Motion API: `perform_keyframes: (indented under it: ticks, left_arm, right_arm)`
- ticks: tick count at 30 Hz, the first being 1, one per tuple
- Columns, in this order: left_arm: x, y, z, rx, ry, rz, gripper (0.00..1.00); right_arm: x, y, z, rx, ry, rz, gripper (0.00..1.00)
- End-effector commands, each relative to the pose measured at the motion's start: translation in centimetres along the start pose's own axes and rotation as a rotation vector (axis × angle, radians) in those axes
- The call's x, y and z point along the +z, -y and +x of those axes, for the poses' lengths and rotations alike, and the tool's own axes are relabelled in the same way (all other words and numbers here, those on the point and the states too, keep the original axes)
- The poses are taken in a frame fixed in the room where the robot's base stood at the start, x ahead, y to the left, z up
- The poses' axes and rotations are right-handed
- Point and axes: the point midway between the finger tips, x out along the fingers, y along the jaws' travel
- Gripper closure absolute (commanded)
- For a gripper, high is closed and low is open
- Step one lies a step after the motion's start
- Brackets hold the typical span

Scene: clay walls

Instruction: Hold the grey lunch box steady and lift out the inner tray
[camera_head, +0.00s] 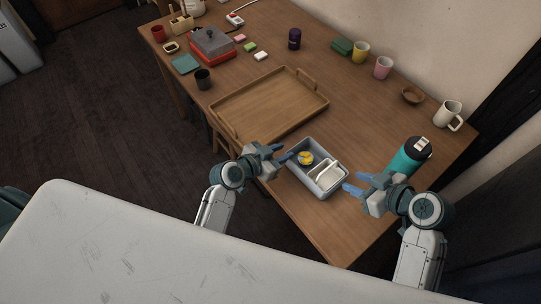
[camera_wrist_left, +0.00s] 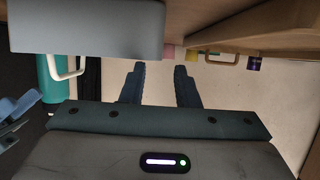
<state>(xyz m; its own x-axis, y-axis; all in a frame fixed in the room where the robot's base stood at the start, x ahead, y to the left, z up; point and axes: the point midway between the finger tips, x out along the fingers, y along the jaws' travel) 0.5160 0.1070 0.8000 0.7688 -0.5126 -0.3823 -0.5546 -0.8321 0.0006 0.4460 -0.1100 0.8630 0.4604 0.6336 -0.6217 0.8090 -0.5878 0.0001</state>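The grey lunch box (camera_head: 306,178) stands open on the table near its front edge. A pale inner tray (camera_head: 330,175) sits inside it, in the right part, with yellow food (camera_head: 305,158) beside it on the left. My left gripper (camera_head: 284,153) is at the box's left side, fingers apart; whether it touches the wall is unclear. In the left wrist view its two fingers (camera_wrist_left: 160,82) have an empty gap between them, and the grey box wall (camera_wrist_left: 85,28) fills the upper left. My right gripper (camera_head: 355,182) is just right of the box, fingers apart and empty.
A large wooden tray (camera_head: 268,104) lies behind the box to the left. A white mug (camera_head: 447,113), wooden bowl (camera_head: 413,95) and pink cup (camera_head: 383,68) stand along the wall. The table between tray and bottle is clear.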

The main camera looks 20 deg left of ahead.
Motion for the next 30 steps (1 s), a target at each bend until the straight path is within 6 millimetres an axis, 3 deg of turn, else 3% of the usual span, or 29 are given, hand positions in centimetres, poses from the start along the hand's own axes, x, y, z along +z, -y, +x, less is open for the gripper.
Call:
perform_keyframes:
  ticks: [3, 9, 22, 26, 30]
  left_arm:
    - [-0.1, 0.0, 2.2, 0.0, -0.001, -0.003, 0.72]
    - [0.0, 0.0, 4.7, -0.001, 0.0, -0.001, 0.72]
    - [0.0, 0.0, 5.6, -0.002, 0.0, 0.0, 0.72]
    - [0.0, 0.0, 5.6, -0.002, 0.001, 0.0, 0.97]
    - [0.0, 0.0, 5.6, -0.002, 0.001, 0.0, 1.0]
  right_arm:
    - [0.0, 0.0, 0.0, 0.0, 0.0, 0.0, 0.64]
    - [0.0, 0.0, 0.0, 0.0, 0.0, 0.0, 0.64]
    - [0.0, 0.0, 0.0, 0.0, 0.0, 0.0, 0.64]
    - [0.0, 0.0, 0.0, 0.0, 0.0, 0.0, 0.64]
    - [0.0, 0.0, 0.0, 0.0, 0.0, 0.0, 0.64]
